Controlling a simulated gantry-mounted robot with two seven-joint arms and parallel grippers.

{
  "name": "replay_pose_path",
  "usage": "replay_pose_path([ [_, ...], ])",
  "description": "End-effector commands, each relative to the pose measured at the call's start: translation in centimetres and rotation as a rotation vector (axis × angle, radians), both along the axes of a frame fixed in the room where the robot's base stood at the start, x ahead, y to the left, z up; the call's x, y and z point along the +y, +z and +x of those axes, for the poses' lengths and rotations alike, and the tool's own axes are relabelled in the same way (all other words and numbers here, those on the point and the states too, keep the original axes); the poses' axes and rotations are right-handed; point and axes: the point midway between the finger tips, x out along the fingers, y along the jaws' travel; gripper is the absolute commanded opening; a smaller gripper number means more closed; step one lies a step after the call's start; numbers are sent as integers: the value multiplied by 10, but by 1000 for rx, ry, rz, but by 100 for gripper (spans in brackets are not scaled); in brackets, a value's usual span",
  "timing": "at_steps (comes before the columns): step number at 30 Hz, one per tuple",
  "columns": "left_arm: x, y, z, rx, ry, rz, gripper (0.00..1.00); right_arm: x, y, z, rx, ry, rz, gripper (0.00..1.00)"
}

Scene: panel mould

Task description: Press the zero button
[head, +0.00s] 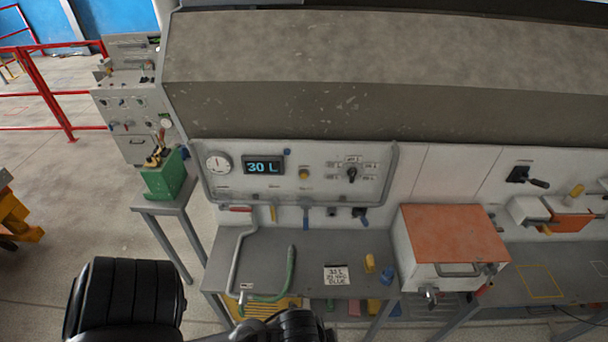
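A grey control panel (330,200) stands upright behind the bench. It carries a round white dial gauge (219,164), a display (263,167) reading "30 L", a yellow button (304,174) and a black rotary selector (351,174) among small labels. A small blue knob or button (287,152) sits at the panel's top edge. The labels are too small to read, so I cannot tell which button is the zero button. Black links of one of my arms show at the bottom left, well below the panel. No gripper fingers are visible, and nothing touches the panel.
The grey bench (310,257) holds a green hose (290,270), a bent metal pipe (235,262), a card reading "30 L" and "BLUE" (336,275) and small yellow and blue pieces. An orange-lidded box (452,236) stands to the right. A green container (164,177) stands left.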

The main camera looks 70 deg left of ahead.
Motion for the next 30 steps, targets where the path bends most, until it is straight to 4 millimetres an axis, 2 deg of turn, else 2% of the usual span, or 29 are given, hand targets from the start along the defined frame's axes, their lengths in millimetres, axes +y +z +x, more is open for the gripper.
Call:
replay_pose_path([
  [13,0,0,0,0,0,0,43,1,0,0,0,-4,5,43],
  [21,0,0,0,0,0,0,1,2,0,0,1,-7,11,43],
  [30,0,0,0,0,0,0,0,2,0,0,0,-6,9,43],
])
